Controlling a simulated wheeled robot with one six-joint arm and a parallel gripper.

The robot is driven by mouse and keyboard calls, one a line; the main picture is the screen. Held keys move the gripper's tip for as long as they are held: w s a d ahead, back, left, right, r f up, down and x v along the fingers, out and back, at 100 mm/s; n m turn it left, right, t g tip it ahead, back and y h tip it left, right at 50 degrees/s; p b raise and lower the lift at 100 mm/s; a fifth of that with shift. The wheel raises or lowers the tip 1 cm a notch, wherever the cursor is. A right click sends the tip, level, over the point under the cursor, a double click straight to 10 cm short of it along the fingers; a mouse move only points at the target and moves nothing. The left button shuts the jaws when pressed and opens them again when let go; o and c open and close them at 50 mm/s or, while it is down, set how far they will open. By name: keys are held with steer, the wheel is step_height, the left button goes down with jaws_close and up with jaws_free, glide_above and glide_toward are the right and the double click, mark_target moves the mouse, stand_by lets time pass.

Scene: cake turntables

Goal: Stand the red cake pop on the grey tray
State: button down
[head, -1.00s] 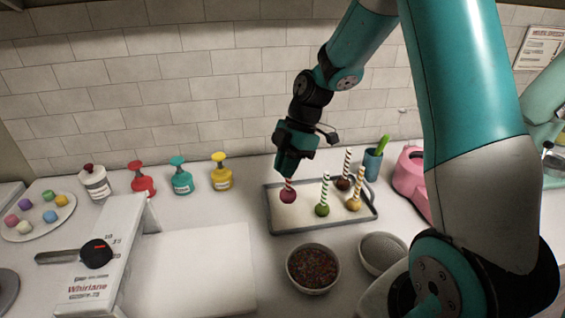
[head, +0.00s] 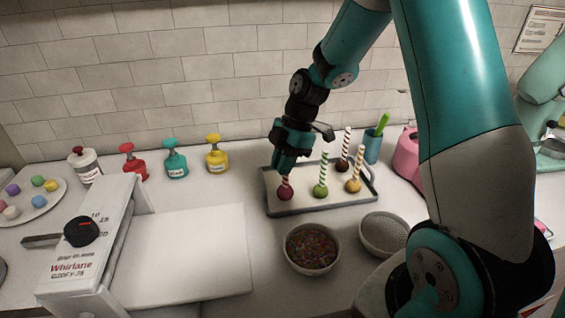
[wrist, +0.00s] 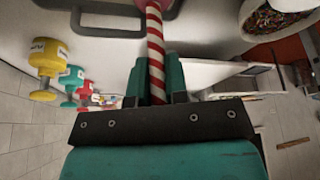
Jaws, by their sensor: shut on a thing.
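The red cake pop (head: 285,191) is a dark red ball with a red-and-white striped stick. My gripper (head: 287,166) is shut on that stick and holds the pop upright, ball down. The ball is over the left part of the grey tray (head: 322,208), very close to its surface; I cannot tell whether it touches. In the wrist view the striped stick (wrist: 155,55) runs between my fingers, and the ball is mostly cut off at the top edge. The green cake pop (head: 320,190), yellow cake pop (head: 353,186) and brown cake pop (head: 342,165) stand on the tray's right half.
A bowl of sprinkles (head: 312,249) and a grey bowl (head: 384,234) stand in front of the tray. Coloured bottles (head: 216,157) line the wall. A teal cup (head: 372,147) stands behind the tray's right end.

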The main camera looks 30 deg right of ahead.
steer(key=shift+f, duration=0.1)
steer(key=shift+f+b, duration=0.6)
steer(key=c, duration=1.1)
jaws_free()
steer(key=shift+r, duration=0.1)
steer(key=shift+o, duration=0.2)
steer(key=v, duration=1.7)
steer(key=shift+r, duration=0.25)
